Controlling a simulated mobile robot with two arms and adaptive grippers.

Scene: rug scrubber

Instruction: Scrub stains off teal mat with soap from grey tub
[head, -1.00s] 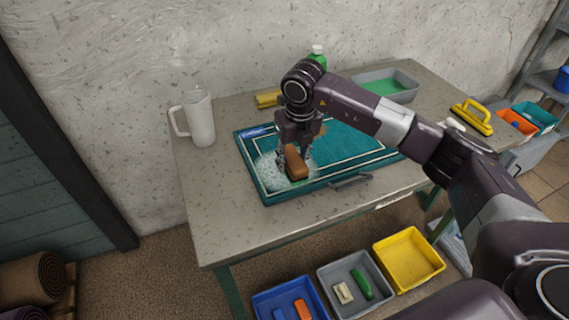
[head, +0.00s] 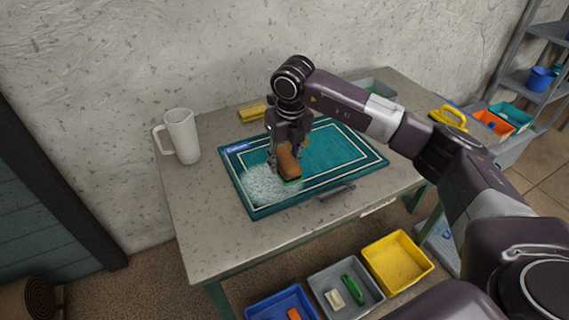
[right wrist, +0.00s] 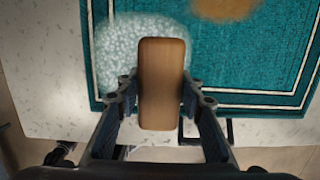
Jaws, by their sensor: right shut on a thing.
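The teal mat (head: 346,151) lies on the table. White foam (head: 262,183) covers its front left part. A brown stain (right wrist: 226,7) shows on the mat in the right wrist view, at the top edge. My right gripper (head: 287,164) is shut on a wooden-backed brush (head: 290,157), which also shows in the wrist view (right wrist: 162,85). The brush is at the foam's right side; its underside is mostly hidden, so contact is unclear. A grey tub (head: 381,88) at the table's back is partly hidden by my arm. My left gripper is out of view.
A white pitcher (head: 182,136) stands left of the mat. A yellow item (head: 251,113) lies behind it; a yellow-handled tool (head: 448,117) lies far right. Below are a blue bin (head: 262,309), a grey bin (head: 322,282) holding green and pale bars, and a yellow bin (head: 397,262).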

